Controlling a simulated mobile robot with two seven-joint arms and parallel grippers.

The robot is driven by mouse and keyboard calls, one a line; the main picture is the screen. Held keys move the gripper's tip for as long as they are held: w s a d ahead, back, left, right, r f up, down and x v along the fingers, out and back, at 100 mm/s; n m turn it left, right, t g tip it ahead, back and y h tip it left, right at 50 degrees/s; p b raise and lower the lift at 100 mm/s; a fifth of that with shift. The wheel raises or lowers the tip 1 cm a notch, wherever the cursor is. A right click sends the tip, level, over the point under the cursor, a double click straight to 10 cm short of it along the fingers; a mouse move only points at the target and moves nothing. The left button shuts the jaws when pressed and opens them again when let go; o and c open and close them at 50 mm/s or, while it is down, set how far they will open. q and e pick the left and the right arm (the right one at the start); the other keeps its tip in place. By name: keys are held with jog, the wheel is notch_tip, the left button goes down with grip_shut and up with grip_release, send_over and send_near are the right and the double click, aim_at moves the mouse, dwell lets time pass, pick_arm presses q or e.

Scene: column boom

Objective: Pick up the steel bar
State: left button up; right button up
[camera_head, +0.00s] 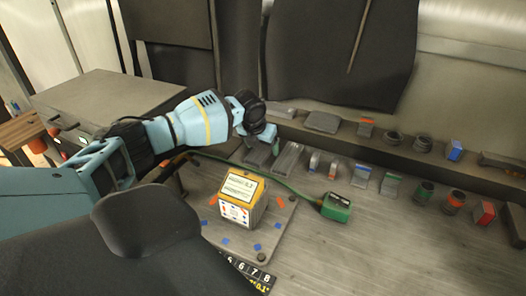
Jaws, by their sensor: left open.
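A plain grey bar (288,160), which looks like the steel bar, lies on the workbench among a row of small parts. My left gripper (263,143) is open, just left of this bar and above the bench. A darker grey-green block (257,159) sits directly below the gripper and is partly hidden by it. I cannot tell whether the fingers touch either piece. My right gripper is out of view.
A yellow-and-white labelled box (240,198) stands on a plate (276,224) in front. A green block (336,207) with a green cable lies right of it. Several small parts line the back ledge (385,130). The bench's right front is clear.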

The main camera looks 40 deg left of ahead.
aim_at(262, 149)
pick_arm(q)
jog(key=c, duration=1.4)
jog(key=shift+c, duration=0.2)
jog(key=shift+r, duration=0.15)
notch_tip(262, 149, up, 10)
